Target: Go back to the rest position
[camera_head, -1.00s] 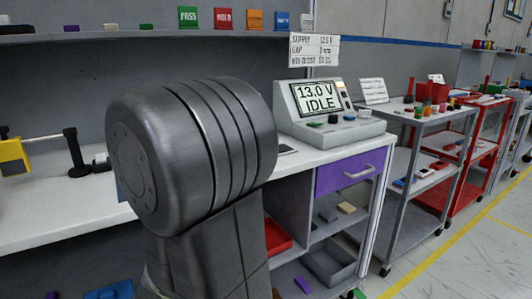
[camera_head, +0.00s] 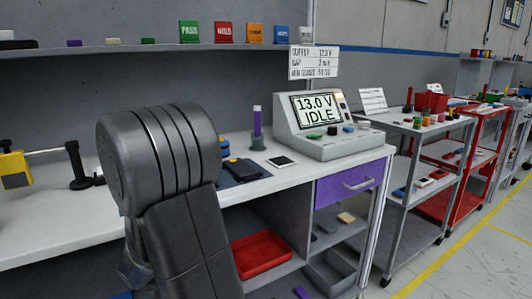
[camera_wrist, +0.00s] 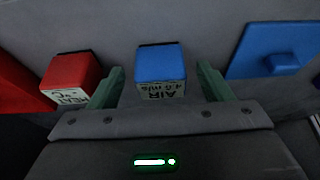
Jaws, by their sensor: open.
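My gripper (camera_wrist: 160,83) shows in the wrist view with its two green fingers apart. A blue block (camera_wrist: 161,63) with an "AIR" label appears in the gap between the fingers; I cannot tell whether it is level with them or beyond them, and no finger visibly touches it. A red block (camera_wrist: 72,78) with a partly hidden label is left of the left finger. In the head view my arm stands in front of the bench, and my gripper does not show there.
The white bench (camera_head: 60,228) carries a tester (camera_head: 330,130) reading "13.0 V IDLE", a purple cylinder (camera_head: 257,125) and a dark mat (camera_head: 245,172). A shelf (camera_head: 120,48) with coloured signs runs above. A red tray (camera_head: 262,255) sits below. A grey cart (camera_head: 425,125) stands right.

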